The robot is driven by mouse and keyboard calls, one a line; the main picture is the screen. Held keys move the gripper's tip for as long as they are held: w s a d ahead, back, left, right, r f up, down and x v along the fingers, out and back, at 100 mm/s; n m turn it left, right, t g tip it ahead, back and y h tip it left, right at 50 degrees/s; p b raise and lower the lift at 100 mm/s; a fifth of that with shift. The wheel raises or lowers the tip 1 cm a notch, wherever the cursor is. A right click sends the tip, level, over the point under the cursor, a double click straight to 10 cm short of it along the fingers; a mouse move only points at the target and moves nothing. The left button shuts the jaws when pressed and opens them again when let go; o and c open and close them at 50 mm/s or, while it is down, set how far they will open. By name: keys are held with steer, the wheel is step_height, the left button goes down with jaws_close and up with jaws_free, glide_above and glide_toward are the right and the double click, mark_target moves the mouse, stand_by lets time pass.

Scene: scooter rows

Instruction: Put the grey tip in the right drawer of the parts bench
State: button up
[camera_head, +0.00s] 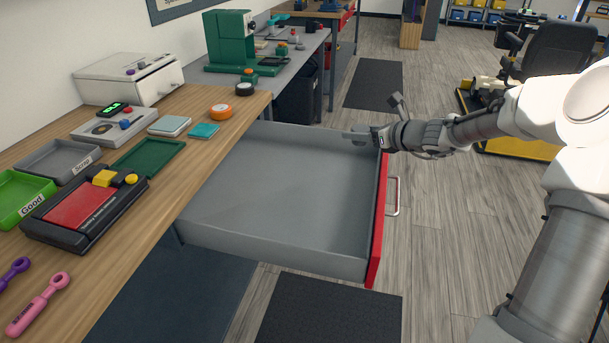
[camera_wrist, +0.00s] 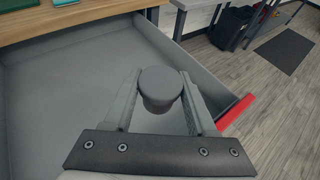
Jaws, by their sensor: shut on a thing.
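The grey tip (camera_wrist: 160,86) is a short grey cylinder with a wider round cap, held between my fingers in the wrist view. My gripper (camera_wrist: 160,95) is shut on it. In the head view my gripper (camera_head: 358,135) is above the far right part of an open drawer, near its red front. The drawer (camera_head: 290,255) is pulled out of the wooden bench, has grey walls and a red front with a metal handle, and looks empty inside. It also fills much of the wrist view (camera_wrist: 50,85). The tip is hard to make out in the head view.
The wooden bench top (camera_head: 150,205) holds a green tray (camera_head: 180,147), a grey tray (camera_head: 75,146), a good tray (camera_head: 25,185), a black and red device (camera_head: 80,208) and an orange disc (camera_head: 220,111). Bare floor (camera_head: 440,220) lies right of the drawer.

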steer(key=shift+w+a+f+b, duration=0.75)
steer(key=shift+w+a+f, duration=0.45)
steer(key=shift+f, duration=0.45)
steer(key=shift+w+a+f+b, duration=0.7)
steer(key=shift+w+a+f, duration=0.45)
steer(key=shift+f, duration=0.55)
steer(key=shift+w+a+f+b, duration=0.75)
steer(key=shift+w+a+f, duration=0.2)
steer(key=shift+w+f, duration=0.6)
steer(key=shift+s+f, duration=0.15)
steer(key=shift+f+b, duration=0.65)
steer(key=shift+b, duration=0.05)
steer(key=o, duration=1.3)
steer(key=shift+r, duration=0.1)
steer(key=shift+o, duration=0.2)
